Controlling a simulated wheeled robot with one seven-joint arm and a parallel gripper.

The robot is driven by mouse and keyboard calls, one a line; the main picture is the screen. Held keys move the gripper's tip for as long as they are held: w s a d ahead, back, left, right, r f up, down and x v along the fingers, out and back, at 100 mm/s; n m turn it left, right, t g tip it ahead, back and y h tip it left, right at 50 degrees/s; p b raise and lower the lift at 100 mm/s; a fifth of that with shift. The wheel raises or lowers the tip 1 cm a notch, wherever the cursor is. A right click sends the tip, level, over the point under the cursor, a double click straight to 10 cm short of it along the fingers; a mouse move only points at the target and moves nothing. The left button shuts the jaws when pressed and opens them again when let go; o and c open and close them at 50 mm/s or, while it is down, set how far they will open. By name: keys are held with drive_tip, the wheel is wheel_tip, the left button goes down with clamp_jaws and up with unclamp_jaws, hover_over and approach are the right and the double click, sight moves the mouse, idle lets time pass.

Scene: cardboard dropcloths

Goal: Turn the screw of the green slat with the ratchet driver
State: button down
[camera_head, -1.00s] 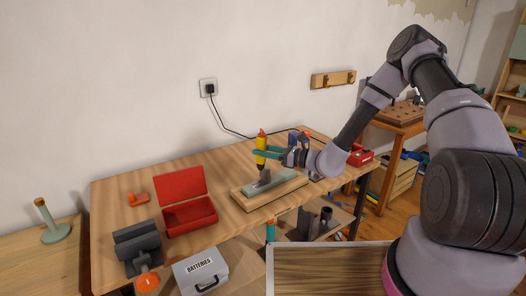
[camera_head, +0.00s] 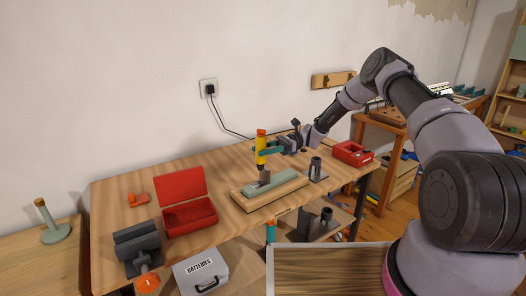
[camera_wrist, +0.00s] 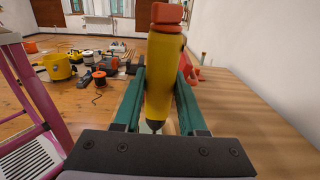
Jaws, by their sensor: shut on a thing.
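The ratchet driver, yellow with an orange-red cap (camera_head: 260,150), stands upright over the green slat (camera_head: 284,185). It also shows large in the wrist view (camera_wrist: 168,85). My gripper (camera_head: 264,150) has teal fingers shut on the driver's yellow handle, reaching in from the right. The slat lies on a pale wooden base (camera_head: 256,203) on the workbench. A small grey piece (camera_head: 264,176) sits at the driver's lower end. The screw itself is hidden there, and I cannot tell whether the tip touches it.
An open red box (camera_head: 190,217), a grey clamp-like piece (camera_head: 138,248) and an orange item (camera_head: 138,199) are to the left. A grey holder (camera_head: 316,170) and a red case (camera_head: 352,153) are to the right. A batteries case (camera_head: 202,271) is in front, below the bench top.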

drive_tip(key=shift+d+f+n+g+h, duration=0.1)
drive_tip(key=shift+f+n+g+h, duration=0.2)
drive_tip(key=shift+n+g+h, duration=0.55)
drive_tip(key=shift+s+m+y, duration=0.1)
drive_tip(key=shift+m+y, duration=0.15)
drive_tip(key=shift+s+d+r+m+t+y, duration=0.1)
drive_tip(key=shift+d+m+t+y, duration=0.05)
drive_tip(key=shift+m+t+y, duration=0.95)
drive_tip(key=m+t, duration=0.1)
drive_tip(key=t, duration=0.1)
drive_tip(key=m+t+y, duration=0.1)
drive_tip(key=t, duration=0.1)
drive_tip(key=m+t, duration=0.1)
drive_tip(key=t, duration=0.1)
drive_tip(key=shift+s+m+y, duration=0.25)
drive_tip(key=shift+m+y, duration=0.05)
drive_tip(key=m+t, duration=0.3)
drive_tip(key=t, duration=0.1)
drive_tip(key=m+t+h, duration=0.1)
drive_tip(key=m+t, duration=0.2)
drive_tip(key=t, duration=0.2)
drive_tip(key=shift+s+t, duration=0.2)
drive_tip(key=shift+t, duration=0.35)
drive_tip(key=shift+w, duration=0.1)
drive_tip(key=shift+d+f, duration=0.1)
drive_tip(key=shift+f, duration=0.1)
